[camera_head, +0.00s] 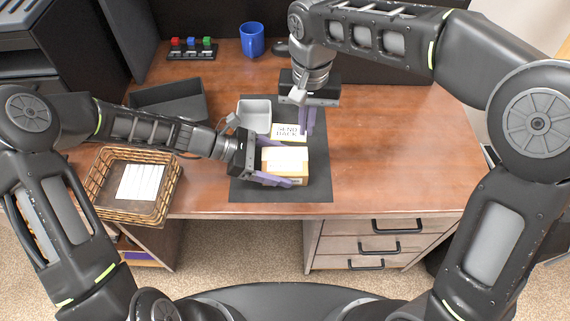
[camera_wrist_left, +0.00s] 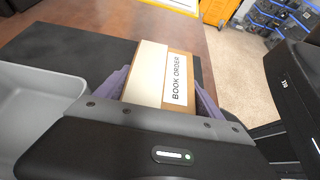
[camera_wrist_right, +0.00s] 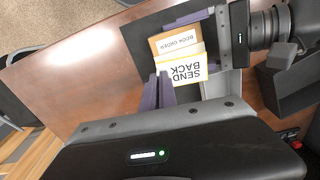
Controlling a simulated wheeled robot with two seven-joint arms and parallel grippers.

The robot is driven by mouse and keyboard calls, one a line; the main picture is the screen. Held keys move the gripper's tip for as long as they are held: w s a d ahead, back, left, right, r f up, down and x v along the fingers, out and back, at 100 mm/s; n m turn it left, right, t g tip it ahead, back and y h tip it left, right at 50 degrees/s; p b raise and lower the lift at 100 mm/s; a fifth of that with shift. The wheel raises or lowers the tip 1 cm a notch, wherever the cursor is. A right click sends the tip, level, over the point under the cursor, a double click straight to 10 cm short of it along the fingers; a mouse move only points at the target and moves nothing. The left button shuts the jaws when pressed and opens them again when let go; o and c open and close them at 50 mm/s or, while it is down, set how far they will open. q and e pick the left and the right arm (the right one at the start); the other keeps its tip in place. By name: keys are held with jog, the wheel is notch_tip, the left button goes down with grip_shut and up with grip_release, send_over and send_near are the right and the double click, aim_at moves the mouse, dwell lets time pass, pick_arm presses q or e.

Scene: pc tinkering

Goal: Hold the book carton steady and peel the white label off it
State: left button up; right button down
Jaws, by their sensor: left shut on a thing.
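The brown book carton (camera_head: 298,180) stands on a dark mat, with a pale panel on its upper side. In the left wrist view, its white "BOOK ORDER" label (camera_wrist_left: 180,82) lies flat beside a cream strip (camera_wrist_left: 146,72). The label also shows in the right wrist view (camera_wrist_right: 179,43). My left gripper (camera_head: 281,163) is shut across the carton, one finger on each side. My right gripper (camera_head: 306,130) is behind the carton, near a yellow-edged "SEND BACK" card (camera_head: 288,131). In the right wrist view, its fingers (camera_wrist_right: 160,76) are together, with nothing visible between them.
A grey tray (camera_head: 254,104) stands behind the carton on the mat (camera_head: 318,190). A black bin (camera_head: 165,92) and a wicker basket (camera_head: 166,207) with white paper are at left. A blue mug (camera_head: 252,40) and coloured blocks are at the back. The desk's right side is clear.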

jog(key=shift+r, duration=0.1)
pick_arm(q)
jog(key=o, duration=1.6)
jog(key=shift+c, duration=0.2)
jog(key=shift+a, duration=0.1)
jog(key=v, duration=1.2)
